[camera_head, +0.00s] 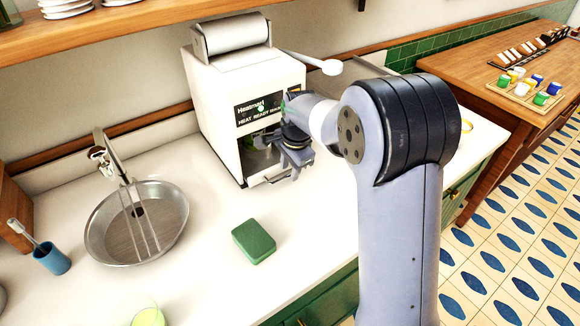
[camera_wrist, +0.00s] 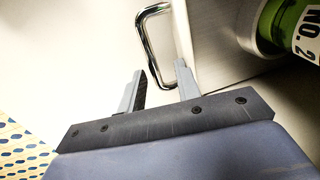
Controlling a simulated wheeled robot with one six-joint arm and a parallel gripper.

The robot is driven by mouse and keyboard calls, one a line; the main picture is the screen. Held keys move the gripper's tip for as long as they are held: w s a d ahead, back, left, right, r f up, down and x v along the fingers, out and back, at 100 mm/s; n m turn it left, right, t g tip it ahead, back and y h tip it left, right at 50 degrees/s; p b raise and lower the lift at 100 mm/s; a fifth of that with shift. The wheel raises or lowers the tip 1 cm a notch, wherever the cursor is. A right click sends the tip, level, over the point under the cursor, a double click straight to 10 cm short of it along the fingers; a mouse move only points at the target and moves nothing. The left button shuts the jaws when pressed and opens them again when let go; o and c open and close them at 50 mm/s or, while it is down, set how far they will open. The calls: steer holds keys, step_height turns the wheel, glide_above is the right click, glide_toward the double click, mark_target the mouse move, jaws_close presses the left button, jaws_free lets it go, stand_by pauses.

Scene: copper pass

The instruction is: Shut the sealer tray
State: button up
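The sealer (camera_head: 225,100) is a white box with a black front label panel, standing on the counter against the wall. Its tray (camera_head: 253,172) is low in the front opening, mostly hidden behind my gripper (camera_head: 298,168); how far out it is I cannot tell. In the wrist view, the tray's pale front (camera_wrist: 212,45) carries a chrome bar handle (camera_wrist: 147,42). My gripper (camera_wrist: 161,68) is open there, its two fingers apart with the lower part of the handle between them. I cannot tell whether a finger touches the handle.
On the counter are a green sponge (camera_head: 254,241), a round sink (camera_head: 137,235) and a blue cup (camera_head: 51,258).

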step_height(320, 180, up, 11)
steer(key=s+d, duration=0.1)
steer(key=shift+s+f+b, duration=0.15)
steer(key=shift+s+b, duration=0.15)
steer(key=shift+b, duration=0.05)
steer(key=f, duration=0.3)
steer(key=w+f, duration=0.1)
steer(key=f, duration=0.3)
steer(key=a+f, duration=0.1)
steer(key=f, duration=0.2)
steer(key=shift+w+f+p, duration=0.25)
steer(key=shift+f+p, duration=0.05)
steer(key=shift+p, duration=0.05)
steer(key=shift+d+f, duration=0.1)
steer(key=shift+f, duration=0.1)
steer(key=shift+s+d+r, duration=0.15)
steer(key=shift+s+d, duration=0.1)
steer(key=shift+s, duration=0.15)
